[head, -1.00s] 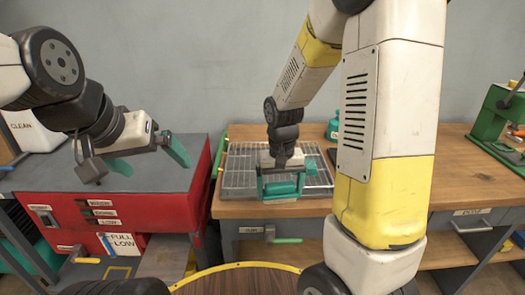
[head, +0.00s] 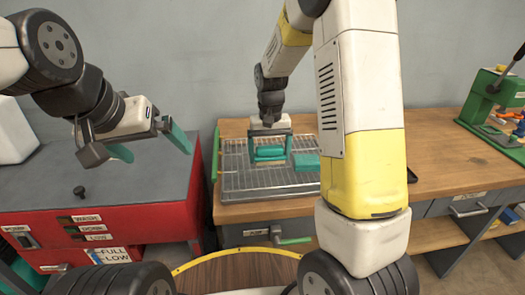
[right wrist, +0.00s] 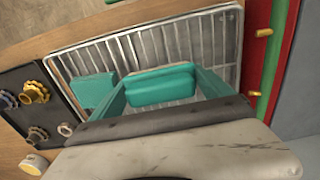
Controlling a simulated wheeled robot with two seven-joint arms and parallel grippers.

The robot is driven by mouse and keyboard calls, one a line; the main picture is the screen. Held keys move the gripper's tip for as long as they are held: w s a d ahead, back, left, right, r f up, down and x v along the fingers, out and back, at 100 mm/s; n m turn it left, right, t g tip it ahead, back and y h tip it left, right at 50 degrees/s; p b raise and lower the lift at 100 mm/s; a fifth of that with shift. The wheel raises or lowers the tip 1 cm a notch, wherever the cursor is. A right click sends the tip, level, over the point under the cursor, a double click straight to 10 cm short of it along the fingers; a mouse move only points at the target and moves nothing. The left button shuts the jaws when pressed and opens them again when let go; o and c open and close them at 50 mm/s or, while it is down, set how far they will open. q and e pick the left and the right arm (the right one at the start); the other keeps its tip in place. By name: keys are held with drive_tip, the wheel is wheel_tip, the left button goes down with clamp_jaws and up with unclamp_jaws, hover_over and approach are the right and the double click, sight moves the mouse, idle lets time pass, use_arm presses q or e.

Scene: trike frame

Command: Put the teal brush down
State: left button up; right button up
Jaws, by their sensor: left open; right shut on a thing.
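The teal brush (head: 270,153) is a teal block held between the teal fingertips of my right gripper (head: 270,147), which is shut on it. It is over the wire rack (head: 245,182) on the wooden bench; I cannot tell whether it touches the wires. In the right wrist view the brush (right wrist: 160,85) spans between the fingers in front of the rack (right wrist: 135,48). A second teal block (head: 306,161) lies on the rack to the right, also in the right wrist view (right wrist: 95,92). My left gripper (head: 150,147) is open and empty above the red cabinet.
The red cabinet (head: 110,220) stands left of the bench (head: 440,160). A dark panel with knobs (right wrist: 35,105) is beside the rack in the right wrist view. A green press (head: 490,105) stands at the bench's far right. Wires in front of the brush look bare.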

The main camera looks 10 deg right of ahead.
sight(268, 161)
drive_tip(key=shift+w+f, duration=0.1)
drive_tip(key=shift+w, duration=0.5)
drive_tip(key=shift+f, duration=1.7)
drive_tip(key=shift+f, duration=0.2)
drive_tip(key=o, duration=1.3)
drive_tip(key=shift+c, duration=0.2)
drive_tip(key=shift+r, duration=0.15)
